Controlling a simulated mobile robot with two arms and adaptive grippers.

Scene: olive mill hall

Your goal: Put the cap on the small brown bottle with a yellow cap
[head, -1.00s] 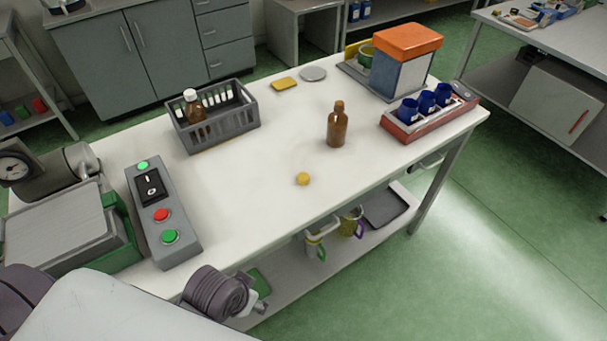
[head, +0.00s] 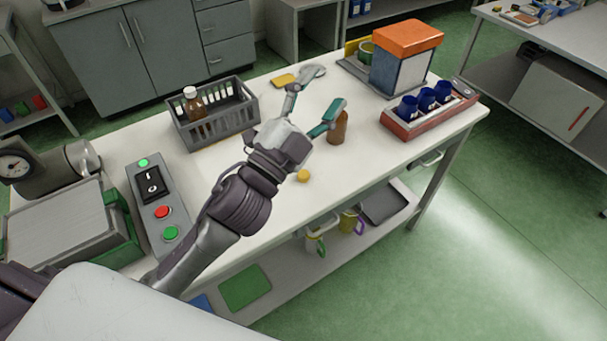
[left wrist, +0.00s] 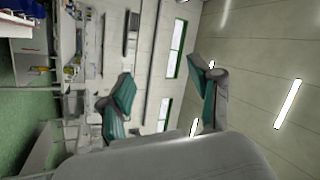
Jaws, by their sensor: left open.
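The small brown bottle (head: 338,130) stands upright and uncapped-looking on the white table; its neck is hidden behind one finger of my left gripper. The yellow cap (head: 303,176) lies on the table, nearer to me, just beside my left wrist in the picture. My left gripper (head: 318,92) reaches over the table with its fingers spread and nothing between them. In the left wrist view its two teal-padded fingers (left wrist: 165,95) are apart, with only wall and ceiling lights beyond. My right gripper is not in view.
A grey crate (head: 185,138) with a white-capped brown bottle (head: 195,106) stands at left. A switch box (head: 178,213) stands near left. A red rack (head: 405,125) with blue cups and an orange-topped box (head: 405,45) stand at right. The table's front right is clear.

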